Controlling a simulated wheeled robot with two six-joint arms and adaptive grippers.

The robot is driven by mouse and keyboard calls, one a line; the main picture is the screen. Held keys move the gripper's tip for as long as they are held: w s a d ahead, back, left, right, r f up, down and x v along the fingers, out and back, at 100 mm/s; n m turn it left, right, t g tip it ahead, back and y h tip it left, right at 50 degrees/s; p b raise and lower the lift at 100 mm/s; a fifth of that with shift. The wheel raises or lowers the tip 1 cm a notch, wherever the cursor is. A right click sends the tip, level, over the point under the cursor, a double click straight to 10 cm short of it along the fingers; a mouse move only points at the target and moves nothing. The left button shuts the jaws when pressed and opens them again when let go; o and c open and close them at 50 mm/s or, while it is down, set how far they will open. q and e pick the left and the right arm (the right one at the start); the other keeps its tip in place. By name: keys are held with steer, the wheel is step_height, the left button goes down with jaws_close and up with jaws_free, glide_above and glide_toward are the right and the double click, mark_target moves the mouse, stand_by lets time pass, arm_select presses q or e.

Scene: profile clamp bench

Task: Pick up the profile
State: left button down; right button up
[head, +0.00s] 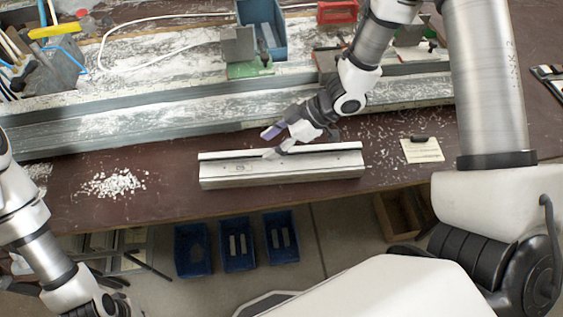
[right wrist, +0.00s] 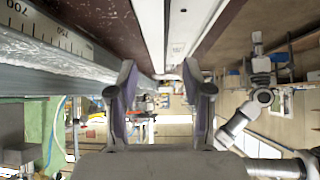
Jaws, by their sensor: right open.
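The profile (head: 240,172) is a long pale silver-white bar with a dark groove along its length. It lies along the front edge of the brown bench. My right gripper (head: 272,141) is open and comes down over the middle of its back edge. In the right wrist view, the profile (right wrist: 178,28) runs away beyond the two purple-padded fingers of my right gripper (right wrist: 160,78), which are apart with nothing held between them. I cannot tell whether they touch the profile. My left arm is at the lower left in the head view; its fingers are not clear.
A long grey metal rail (head: 150,132) lies behind the profile. White chips (head: 113,184) are piled on the bench at left. A small card (head: 422,150) with a dark object lies at right. Blue bins (head: 238,244) stand below the bench front. A red block (head: 338,11) sits behind.

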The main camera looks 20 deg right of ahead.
mark_target(259, 151)
steer(key=x, duration=0.2)
steer(key=w+x, duration=0.1)
steer(key=shift+f, duration=0.3)
steer(key=shift+s+r, duration=0.15)
steer(key=shift+s, duration=0.15)
steer(key=shift+c, duration=1.1)
jaws_close()
